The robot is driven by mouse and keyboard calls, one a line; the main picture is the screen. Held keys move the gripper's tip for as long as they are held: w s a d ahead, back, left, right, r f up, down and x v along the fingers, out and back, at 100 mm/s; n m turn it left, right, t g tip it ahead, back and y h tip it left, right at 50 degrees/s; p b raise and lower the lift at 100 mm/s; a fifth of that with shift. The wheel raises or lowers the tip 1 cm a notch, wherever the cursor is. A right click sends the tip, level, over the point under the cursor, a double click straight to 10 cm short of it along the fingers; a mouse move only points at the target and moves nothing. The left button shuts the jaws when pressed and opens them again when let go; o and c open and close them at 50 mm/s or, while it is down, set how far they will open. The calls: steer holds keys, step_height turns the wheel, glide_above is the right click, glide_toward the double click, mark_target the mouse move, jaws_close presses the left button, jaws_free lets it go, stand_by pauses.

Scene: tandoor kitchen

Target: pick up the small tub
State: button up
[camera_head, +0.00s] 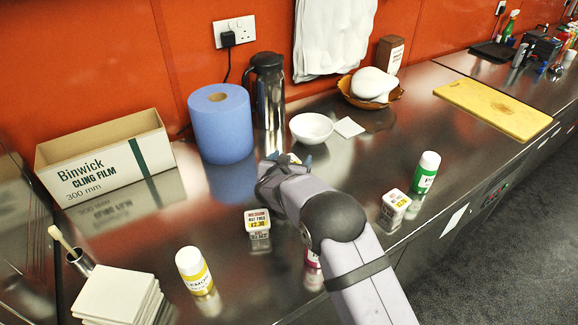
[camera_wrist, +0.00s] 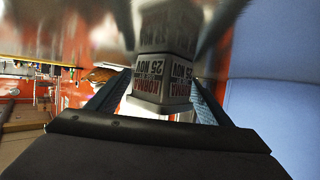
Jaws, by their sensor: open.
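A small white tub (camera_wrist: 163,85), labelled KORMA 25 NOV, stands on the steel counter in the wrist view, which looks upside down. Its reflection shows above it. My gripper (camera_wrist: 161,76) is open, with one finger on each side of the tub; I cannot tell whether either touches it. In the head view my gripper (camera_head: 287,163) is low over the counter in front of the white bowl, and hides most of what is between its fingers. Two other small tubs with yellow price labels stand apart, one left of my arm (camera_head: 257,219) and one right of it (camera_head: 395,201).
A blue paper roll (camera_head: 221,125), a steel flask (camera_head: 268,90) and a white bowl (camera_head: 311,128) stand close behind my gripper. A yellow-labelled bottle (camera_head: 194,270) and a green bottle (camera_head: 426,172) stand nearer. A cling film box (camera_head: 105,158) is at left.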

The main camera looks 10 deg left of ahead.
steer(key=c, duration=0.9)
step_height(320, 180, up, 10)
steer(key=shift+f+p, duration=0.1)
steer(key=shift+p, duration=0.3)
steer(key=shift+a, duration=0.1)
